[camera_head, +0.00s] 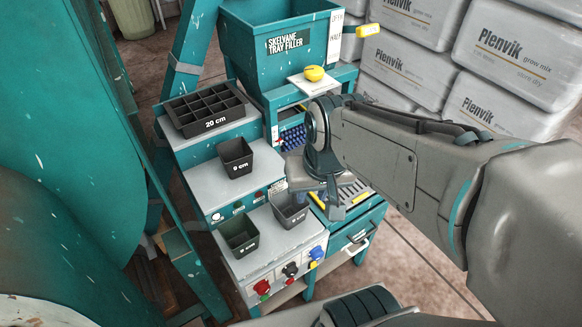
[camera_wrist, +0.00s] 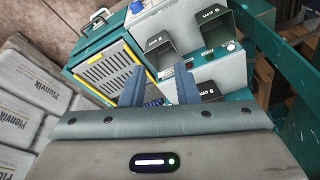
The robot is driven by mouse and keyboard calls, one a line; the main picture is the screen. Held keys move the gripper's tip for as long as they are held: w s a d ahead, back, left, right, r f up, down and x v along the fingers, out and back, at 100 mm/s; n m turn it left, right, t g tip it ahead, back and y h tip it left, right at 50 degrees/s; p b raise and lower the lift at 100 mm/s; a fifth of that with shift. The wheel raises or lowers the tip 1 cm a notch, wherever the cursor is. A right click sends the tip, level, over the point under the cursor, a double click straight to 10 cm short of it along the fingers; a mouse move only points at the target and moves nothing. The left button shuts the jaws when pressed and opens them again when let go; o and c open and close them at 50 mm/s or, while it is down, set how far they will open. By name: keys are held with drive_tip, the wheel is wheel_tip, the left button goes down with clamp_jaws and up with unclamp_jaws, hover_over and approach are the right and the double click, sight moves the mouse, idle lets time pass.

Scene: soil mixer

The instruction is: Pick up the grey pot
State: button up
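The grey pot (camera_head: 290,211) stands upright on the right side of the lower grey step, a shade lighter than the other pots; part of it is hidden behind my gripper in the head view. It also shows in the wrist view (camera_wrist: 157,52), just beyond the fingertips. My gripper (camera_head: 321,192) hangs to the right of the pot and seems above it. In the wrist view its two blue fingers (camera_wrist: 159,72) are apart with nothing between them. I cannot see contact with the pot.
A dark pot (camera_head: 239,236) stands left of the grey pot; another (camera_head: 235,157) stands on the step behind. A black cell tray (camera_head: 205,108) lies on the top step. The teal tray filler (camera_head: 285,45) rises behind. Stacked white bags (camera_head: 415,60) stand at the right.

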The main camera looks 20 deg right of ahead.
drive_tip(key=w+f+m+g+y+b, duration=0.1)
drive_tip(key=w+f+m, duration=0.6)
drive_tip(key=f, duration=0.1)
drive_tip(key=m+h+b, duration=0.1)
drive_tip(key=m, duration=0.5)
approach(300, 223)
wheel_tip(300, 223, down, 2)
drive_tip(key=b, duration=0.3)
drive_tip(key=shift+w+a+g, duration=0.1)
drive_tip(key=shift+w+g, duration=0.1)
drive_tip(key=shift+g, duration=0.1)
drive_tip(key=f+b, duration=0.1)
drive_tip(key=f, duration=0.1)
drive_tip(key=w+f+b, duration=0.1)
drive_tip(key=f, duration=0.2)
clamp_jaws()
